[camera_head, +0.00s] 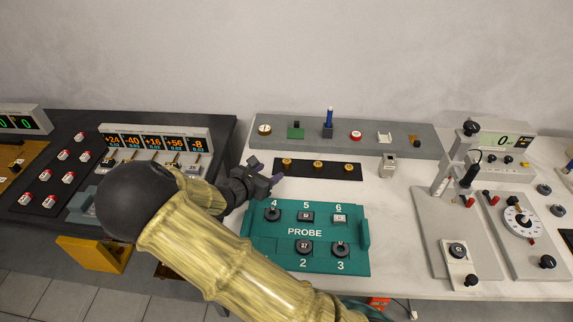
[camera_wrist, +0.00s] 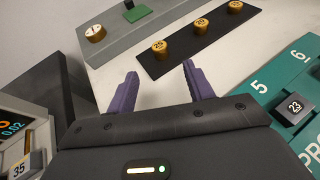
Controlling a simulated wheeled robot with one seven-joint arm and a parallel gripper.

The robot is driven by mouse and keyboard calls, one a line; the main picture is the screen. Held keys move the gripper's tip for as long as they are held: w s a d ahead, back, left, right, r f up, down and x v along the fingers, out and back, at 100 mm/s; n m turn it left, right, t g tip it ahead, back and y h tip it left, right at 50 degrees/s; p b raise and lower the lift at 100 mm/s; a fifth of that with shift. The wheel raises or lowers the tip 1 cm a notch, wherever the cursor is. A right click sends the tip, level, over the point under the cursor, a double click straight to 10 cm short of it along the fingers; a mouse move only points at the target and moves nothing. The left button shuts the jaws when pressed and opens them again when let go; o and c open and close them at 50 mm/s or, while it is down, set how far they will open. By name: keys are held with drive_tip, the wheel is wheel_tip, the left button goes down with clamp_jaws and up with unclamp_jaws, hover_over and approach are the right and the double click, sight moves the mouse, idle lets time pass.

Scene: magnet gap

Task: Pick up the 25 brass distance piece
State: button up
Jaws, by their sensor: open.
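Three short brass distance pieces stand in a row on a black strip (camera_head: 302,171). In the head view they are the left piece (camera_head: 287,162), the middle piece (camera_head: 317,165) and the right piece (camera_head: 348,167). The wrist view shows the nearest piece (camera_wrist: 160,49), the middle one (camera_wrist: 201,25) and the farthest one (camera_wrist: 235,6). Their top numbers are too small to tell surely which is the 25. My gripper (camera_head: 267,172) is open and empty, left of the strip. In the wrist view its purple fingers (camera_wrist: 160,70) stand apart, short of the nearest piece.
A teal PROBE tray (camera_head: 262,238) with numbered parts lies in front of the strip. A grey raised shelf (camera_head: 270,148) with small items, including a blue-handled tool (camera_head: 329,120), runs behind. A grey block (camera_head: 389,165) stands right of the strip. A dark bench with displays is left.

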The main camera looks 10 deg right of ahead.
sight(284, 164)
drive_tip(key=x, duration=0.5)
drive_tip(key=x, duration=0.5)
drive_tip(key=shift+w, duration=0.1)
drive_tip(key=shift+c, duration=0.2)
idle(0.4)
clamp_jaws()
